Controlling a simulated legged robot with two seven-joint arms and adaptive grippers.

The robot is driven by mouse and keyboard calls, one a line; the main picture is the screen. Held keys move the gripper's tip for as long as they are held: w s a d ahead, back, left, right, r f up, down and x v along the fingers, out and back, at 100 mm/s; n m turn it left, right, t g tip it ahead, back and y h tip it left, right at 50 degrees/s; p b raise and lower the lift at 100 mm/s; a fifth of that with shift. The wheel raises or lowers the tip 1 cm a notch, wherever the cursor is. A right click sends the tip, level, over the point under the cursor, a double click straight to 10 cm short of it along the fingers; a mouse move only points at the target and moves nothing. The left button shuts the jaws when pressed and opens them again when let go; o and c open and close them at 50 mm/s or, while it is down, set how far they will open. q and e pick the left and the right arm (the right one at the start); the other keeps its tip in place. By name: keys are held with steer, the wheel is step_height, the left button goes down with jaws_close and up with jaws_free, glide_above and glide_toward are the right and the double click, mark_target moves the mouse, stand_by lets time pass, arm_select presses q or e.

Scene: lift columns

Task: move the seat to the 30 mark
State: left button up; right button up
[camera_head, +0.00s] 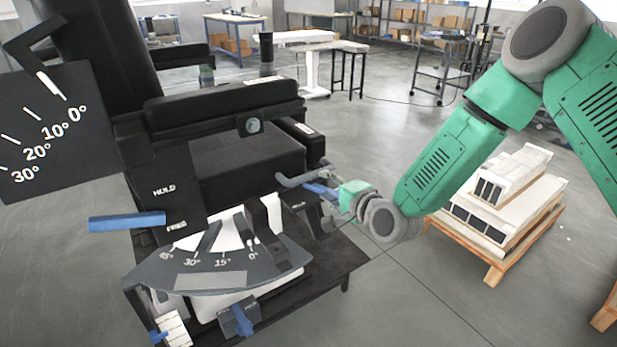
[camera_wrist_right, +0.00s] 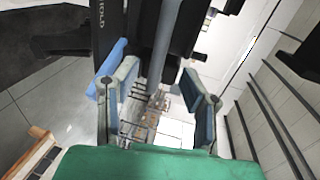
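The black seat (camera_head: 235,150) is part of a padded chair with a tall backrest (camera_head: 108,45). A blue handle (camera_head: 127,222) sticks out left beside a HOLD/FREE plate. My right gripper (camera_head: 312,186) is at the chair's right side, by a grey bar (camera_wrist_right: 165,40). Its fingers (camera_wrist_right: 160,92) are apart, either side of the bar; contact is unclear.
A pallet with white boxes (camera_head: 505,205) stands to the right of the chair. Blue-tipped fittings (camera_head: 238,318) sit low at the chair's front. Tables and shelves (camera_head: 410,20) stand far back. Open floor lies between the chair and pallet.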

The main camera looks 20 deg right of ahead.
mark_target(312, 178)
steer(key=x, duration=0.8)
steer(key=shift+c, duration=0.5)
steer(key=shift+f, duration=0.1)
jaws_close()
